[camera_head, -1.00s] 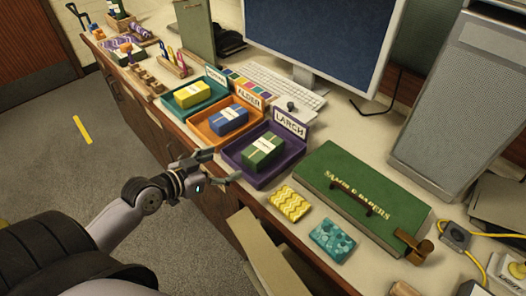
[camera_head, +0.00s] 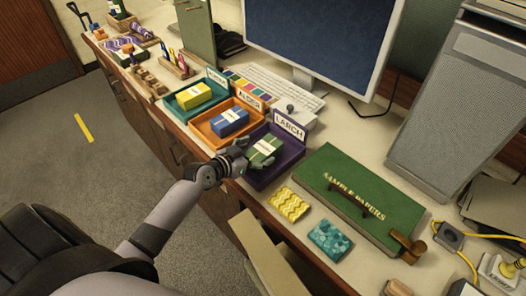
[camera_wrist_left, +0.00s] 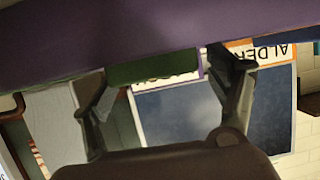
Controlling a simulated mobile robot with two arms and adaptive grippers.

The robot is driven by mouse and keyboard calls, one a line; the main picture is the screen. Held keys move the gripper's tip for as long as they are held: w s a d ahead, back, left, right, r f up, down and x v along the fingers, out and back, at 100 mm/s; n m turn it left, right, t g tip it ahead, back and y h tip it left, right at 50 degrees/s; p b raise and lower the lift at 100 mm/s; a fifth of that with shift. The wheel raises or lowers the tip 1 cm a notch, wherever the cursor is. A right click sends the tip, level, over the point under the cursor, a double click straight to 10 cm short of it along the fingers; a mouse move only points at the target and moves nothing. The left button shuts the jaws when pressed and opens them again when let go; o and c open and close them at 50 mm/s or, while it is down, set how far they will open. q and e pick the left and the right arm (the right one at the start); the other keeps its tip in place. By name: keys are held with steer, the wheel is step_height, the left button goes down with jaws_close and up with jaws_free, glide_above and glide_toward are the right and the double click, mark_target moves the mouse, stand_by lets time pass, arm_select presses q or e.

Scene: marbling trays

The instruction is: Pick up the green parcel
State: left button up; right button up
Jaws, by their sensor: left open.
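The green parcel (camera_head: 264,148) with a pale band lies in the purple tray (camera_head: 287,171) labelled LARCH. My left gripper (camera_head: 240,157) is at the tray's near-left side, with its fingers open by the parcel's near end. In the left wrist view, which is upside down, the two open fingers (camera_wrist_left: 167,95) stand apart with a green strip of the parcel (camera_wrist_left: 150,70) between them. The purple tray wall (camera_wrist_left: 90,40) covers the top of that view and hides most of the parcel. I cannot tell whether the fingers touch it. My right gripper is not in view.
An orange tray (camera_head: 207,139) with a blue parcel (camera_head: 230,122) and a teal tray (camera_head: 178,112) with a yellow parcel (camera_head: 195,96) stand to the left. A green sample box (camera_head: 350,200) and two patterned blocks lie to the right. A monitor (camera_head: 315,40) stands behind.

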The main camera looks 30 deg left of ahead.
mark_target(262, 149)
arm_select(q)
steer(key=x, duration=0.3)
steer(key=shift+w+d, duration=0.1)
steer(key=shift+w, duration=0.2)
steer(key=shift+s, duration=0.1)
steer(key=shift+c, duration=0.5)
steer(key=c, duration=1.3)
steer(key=shift+c, duration=0.6)
